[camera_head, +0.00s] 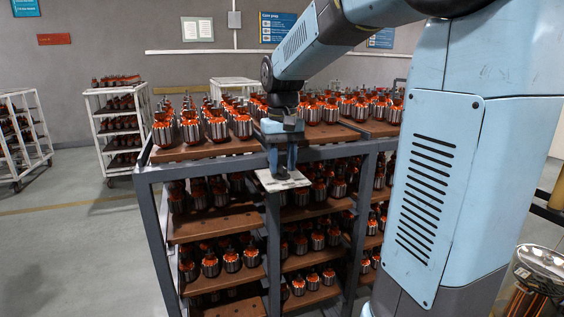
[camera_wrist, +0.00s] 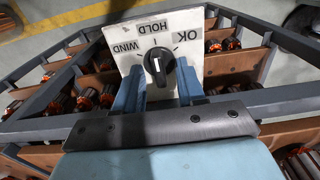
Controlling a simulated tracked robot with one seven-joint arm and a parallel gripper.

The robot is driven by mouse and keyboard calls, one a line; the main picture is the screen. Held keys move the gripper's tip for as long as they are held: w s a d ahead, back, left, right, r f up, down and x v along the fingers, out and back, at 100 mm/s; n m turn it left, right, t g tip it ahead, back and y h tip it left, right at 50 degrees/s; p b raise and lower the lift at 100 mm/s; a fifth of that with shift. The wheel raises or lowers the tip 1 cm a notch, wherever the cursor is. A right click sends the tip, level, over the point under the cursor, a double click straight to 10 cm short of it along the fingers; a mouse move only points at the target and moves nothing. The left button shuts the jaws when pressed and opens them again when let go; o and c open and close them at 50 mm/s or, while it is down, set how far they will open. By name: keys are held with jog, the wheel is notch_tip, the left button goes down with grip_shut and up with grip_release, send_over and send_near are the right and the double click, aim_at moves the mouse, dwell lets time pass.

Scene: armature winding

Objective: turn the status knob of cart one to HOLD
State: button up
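The status knob (camera_wrist: 159,62) is black with a short white pointer mark. It sits on a pale plate (camera_wrist: 196,25) lettered WIND, HOLD and OK, with HOLD between the other two. The white mark faces roughly the HOLD side; its exact angle is hard to read. My gripper (camera_wrist: 160,72) has its two blue fingers on either side of the knob, very close to it. Whether they press on it I cannot tell. In the head view my gripper (camera_head: 282,163) points down at the plate (camera_head: 284,182) on the front of the cart (camera_head: 150,174); the knob is hidden there.
Wound armatures (camera_head: 217,128) stand on the cart's brown trays, behind and beside my gripper. White racks (camera_head: 90,115) stand farther back at left. The floor (camera_head: 75,240) left of the cart is clear.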

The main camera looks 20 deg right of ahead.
aim_at(282, 166)
jog(key=shift+r, duration=0.1)
notch_tip(282, 166, up, 14)
jog(key=shift+f, duration=0.2)
dwell(0.3)
dwell(0.4)
jog(key=s+f+t, duration=0.2)
jog(key=s+f, duration=0.5)
jog(key=s, duration=0.2)
jog(key=s+f+t, duration=0.3)
jog(key=s+f, duration=0.4)
jog(key=s, duration=0.3)
jog(key=shift+s+f+t, duration=0.15)
jog(key=shift+s+t, duration=0.15)
